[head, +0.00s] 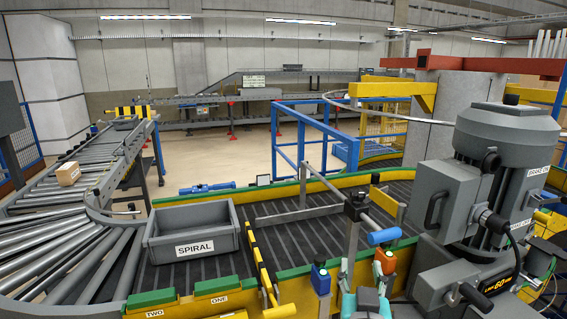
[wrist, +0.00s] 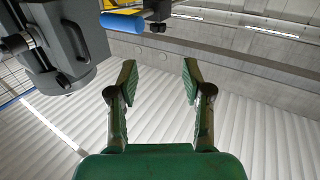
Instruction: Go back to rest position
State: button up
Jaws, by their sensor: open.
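My gripper (wrist: 159,68) shows in the wrist view with its two green fingers spread apart. Nothing is between them; only the pale ribbed surface and grey wall of the hall show behind. A grey motor-like machine (wrist: 65,45) and a blue-ended handle (wrist: 125,22) appear at the upper left, apart from the fingers. In the head view I cannot clearly make out my gripper; teal and grey parts show at the bottom edge, right of centre.
A grey bin labelled SPIRAL (head: 195,249) sits on the dark conveyor (head: 300,237). A cardboard box (head: 68,174) rests on the left rollers. The large grey motor (head: 505,150) stands close on the right. A blue-handled lever (head: 384,236) rises over the belt. Open floor (head: 235,160) lies behind.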

jog(key=s+d+f+n+g+y, duration=0.1)
jog(key=s+f+n+y, duration=0.1)
jog(key=s+f, duration=0.75)
jog(key=s+d+f+n+y, duration=0.1)
jog(key=s+f, duration=0.6)
jog(key=f, duration=0.6)
jog(key=s+d+f, duration=0.1)
jog(key=s, duration=1.2)
jog(key=s+d+f+m+g, duration=0.1)
jog(key=s+f, duration=0.1)
jog(key=s, duration=1.1)
jog(key=shift+f+g, duration=0.15)
jog(key=shift+g, duration=0.15)
